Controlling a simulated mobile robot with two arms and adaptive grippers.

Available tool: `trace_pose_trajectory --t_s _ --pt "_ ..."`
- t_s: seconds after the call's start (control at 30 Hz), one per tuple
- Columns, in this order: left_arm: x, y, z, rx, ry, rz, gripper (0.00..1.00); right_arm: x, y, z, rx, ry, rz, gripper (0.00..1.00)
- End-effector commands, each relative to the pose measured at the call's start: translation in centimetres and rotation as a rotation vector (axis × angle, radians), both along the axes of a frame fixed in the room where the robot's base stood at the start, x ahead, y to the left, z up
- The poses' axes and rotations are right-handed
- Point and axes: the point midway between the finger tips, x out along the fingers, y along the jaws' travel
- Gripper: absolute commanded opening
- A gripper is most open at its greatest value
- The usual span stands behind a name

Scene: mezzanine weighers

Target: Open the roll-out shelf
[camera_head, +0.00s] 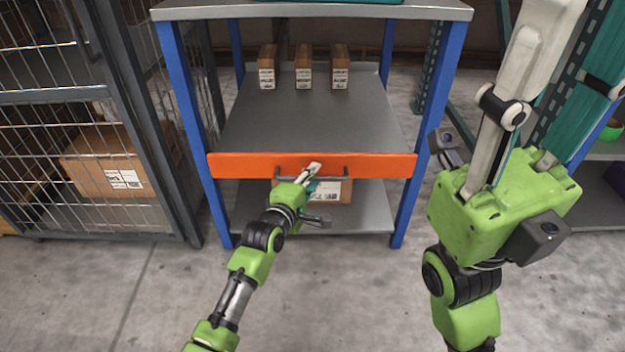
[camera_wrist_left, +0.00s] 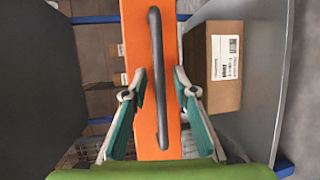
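The roll-out shelf has a grey deck (camera_head: 300,122) and an orange front (camera_head: 245,166) spanning the blue posts of the workbench. A dark bar handle (camera_head: 338,173) is fixed across that front; in the left wrist view the handle (camera_wrist_left: 156,40) runs upright. My left gripper (camera_head: 311,175) is at the handle. In its wrist view the two fingers stand apart on either side of the handle and orange front, and neither visibly grips the bar. Contact cannot be told. My right gripper (camera_head: 568,32) is raised at the right, fingers up and spread, with nothing seen between them.
Three small cartons stand on the deck, including a middle one (camera_head: 303,66). A labelled box (camera_wrist_left: 222,65) lies on the lower shelf (camera_head: 375,213). A wire cage (camera_head: 75,130) stands left. A rack stands right. The floor (camera_head: 345,290) before the bench is clear.

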Motion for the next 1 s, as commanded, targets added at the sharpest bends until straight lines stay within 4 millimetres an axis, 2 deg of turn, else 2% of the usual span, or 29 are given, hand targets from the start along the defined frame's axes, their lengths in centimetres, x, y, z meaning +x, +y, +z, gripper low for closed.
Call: trace_pose_trajectory --t_s 0.1,0.2,0.47,0.57,0.63,0.77,1.0 --pt "0.0 0.0 0.0 0.000 0.000 0.000 0.26 0.0 0.0 0.0 0.000 0.000 0.000 0.40" --pt "0.0 0.0 0.0 0.000 0.000 0.000 0.00 0.0 0.0 0.0 0.000 0.000 0.000 0.40" --pt "-0.1 0.0 0.0 -0.001 0.000 0.000 0.00 0.0 0.0 0.1 0.000 -0.001 0.000 0.40" --pt "-0.5 0.0 0.1 -0.001 0.001 0.000 0.00 -0.1 0.0 0.6 0.002 -0.003 0.001 0.40" --pt "-1.0 0.0 0.2 -0.002 0.003 0.000 0.00 0.3 -0.1 0.1 0.003 0.023 0.002 0.40" --pt "-2.6 0.0 0.4 -0.001 0.007 0.000 0.00 1.1 -0.2 -0.6 0.004 0.081 0.003 0.40" --pt "-6.9 0.0 0.5 -0.001 0.010 0.000 0.00 1.5 -0.6 -2.1 0.014 0.202 0.011 0.40"
